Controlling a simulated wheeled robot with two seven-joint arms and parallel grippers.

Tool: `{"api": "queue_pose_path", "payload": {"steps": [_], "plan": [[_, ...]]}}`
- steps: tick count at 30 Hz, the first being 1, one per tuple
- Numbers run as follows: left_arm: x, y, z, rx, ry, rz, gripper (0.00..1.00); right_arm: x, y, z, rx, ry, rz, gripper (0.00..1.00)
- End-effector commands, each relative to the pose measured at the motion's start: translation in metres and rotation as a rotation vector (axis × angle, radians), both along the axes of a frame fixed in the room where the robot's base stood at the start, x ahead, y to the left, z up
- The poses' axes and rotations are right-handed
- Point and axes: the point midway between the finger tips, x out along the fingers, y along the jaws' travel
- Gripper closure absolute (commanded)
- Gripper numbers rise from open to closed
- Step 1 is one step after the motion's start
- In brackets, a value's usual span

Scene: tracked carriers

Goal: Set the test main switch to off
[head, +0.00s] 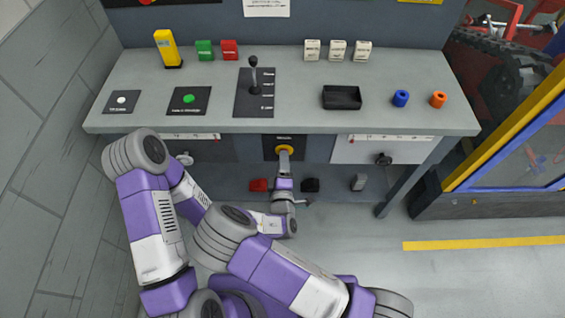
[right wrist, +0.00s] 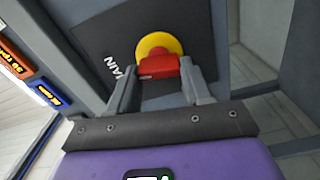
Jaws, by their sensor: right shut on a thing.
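The main switch is a red handle (right wrist: 158,68) on a round yellow plate (right wrist: 158,43), on a dark panel (right wrist: 100,40) lettered MAIN. In the head view its yellow plate (head: 285,147) shows on the dark panel under the bench's front edge. My right gripper (head: 284,156) reaches up to it from below. In the right wrist view the fingers (right wrist: 158,72) are on either side of the red handle and shut on it. The handle lies roughly crosswise in that view. Any off marking is unreadable. My left arm is folded at the left, and its gripper is out of sight.
The bench (head: 210,80) above carries a black lever (head: 254,75), a black tray (head: 342,97) and several coloured blocks and cylinders. Red (head: 259,185) and black (head: 310,185) pieces sit below, beside my right gripper. A blue-and-yellow frame (head: 500,150) stands at right.

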Motion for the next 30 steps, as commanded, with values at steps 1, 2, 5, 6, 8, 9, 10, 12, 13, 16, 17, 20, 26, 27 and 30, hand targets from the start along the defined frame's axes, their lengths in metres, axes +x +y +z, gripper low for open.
{"api": "queue_pose_path", "payload": {"steps": [1, 2, 5, 6, 8, 9, 10, 12, 13, 16, 17, 20, 26, 27, 30], "plan": [[0.0, 0.0, 0.0, 0.0, 0.0, 0.0, 0.57, -0.0006, -0.0009, -0.0012, -0.014, 0.002, -0.003, 0.82], [0.0, 0.0, 0.0, 0.0, 0.0, 0.0, 0.57, -0.0006, -0.0009, -0.0012, -0.019, 0.003, -0.002, 0.82], [0.0, 0.0, 0.0001, 0.0, 0.0, 0.0, 0.57, -0.0006, -0.001, -0.0013, -0.031, 0.003, -0.002, 0.82], [0.0, 0.0, 0.0001, 0.0, 0.0, 0.0, 0.57, -0.0006, -0.001, -0.0014, -0.034, 0.003, -0.002, 0.82], [0.0, 0.0, 0.0001, 0.0, 0.0, 0.0, 0.57, -0.0006, -0.001, -0.0014, -0.037, 0.003, -0.002, 0.82], [0.0, 0.0, 0.0001, 0.0, 0.0, 0.0, 0.57, -0.0006, -0.0011, -0.0014, -0.037, 0.003, -0.002, 0.82], [0.0, 0.0, 0.0001, 0.0, 0.0, 0.0, 0.57, -0.0006, -0.0011, -0.0014, -0.038, 0.003, -0.002, 0.82], [0.0, 0.0, 0.0001, 0.0, 0.0, 0.0, 0.57, -0.0006, -0.0011, -0.0015, -0.038, 0.003, -0.002, 0.82], [0.0, 0.0, 0.0001, 0.0, 0.0, 0.0, 0.57, -0.0006, -0.0011, -0.0015, -0.037, 0.003, -0.002, 0.82], [0.0, 0.0, 0.0001, 0.0, 0.0, 0.0, 0.57, -0.0007, -0.0011, -0.0015, -0.037, 0.004, -0.002, 0.82], [0.0, 0.0, 0.0001, 0.0, 0.0, 0.0, 0.57, -0.0007, -0.0012, -0.0015, -0.037, 0.004, -0.002, 0.82], [0.0, 0.0, 0.0001, 0.0, 0.0, 0.0, 0.57, -0.0006, -0.0011, -0.0014, -0.036, 0.004, -0.002, 0.39], [0.0, 0.0, 0.0001, 0.0, 0.0, 0.0, 0.57, -0.0003, -0.0006, -0.0008, -0.035, 0.002, -0.002, 0.26], [0.0, 0.0, 0.0001, 0.0, 0.0, 0.0, 0.57, -0.0003, -0.0005, -0.0007, -0.035, 0.002, -0.001, 0.26], [0.0, 0.0, 0.0001, 0.0, 0.0, 0.0, 0.57, -0.0002, -0.0003, -0.0006, -0.035, 0.001, -0.001, 0.26]]}}
